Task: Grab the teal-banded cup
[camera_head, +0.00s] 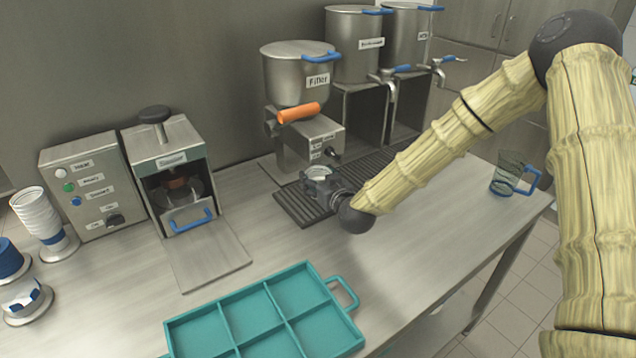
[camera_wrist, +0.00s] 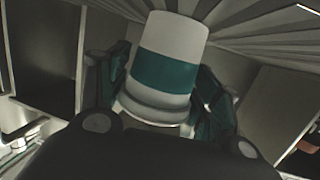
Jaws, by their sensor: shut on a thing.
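The teal-banded cup (camera_wrist: 165,70) is white with a wide teal band and fills the middle of the wrist view. My gripper (camera_wrist: 165,100) is shut on it, with one finger on each side of the band. In the head view the cup (camera_head: 318,173) shows only as a pale rim at my gripper (camera_head: 320,182), under the filler's spout area. The gripper is over the dark ribbed drip grate; I cannot tell whether the cup touches the grate.
The filler (camera_head: 300,75) stands just behind the gripper. A teal divided tray (camera_head: 345,337) lies at the front. The sealer (camera_head: 170,165) and stacked white cups (camera_head: 38,212) are at left. A clear jug (camera_head: 508,175) stands at right. The counter between tray and jug is clear.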

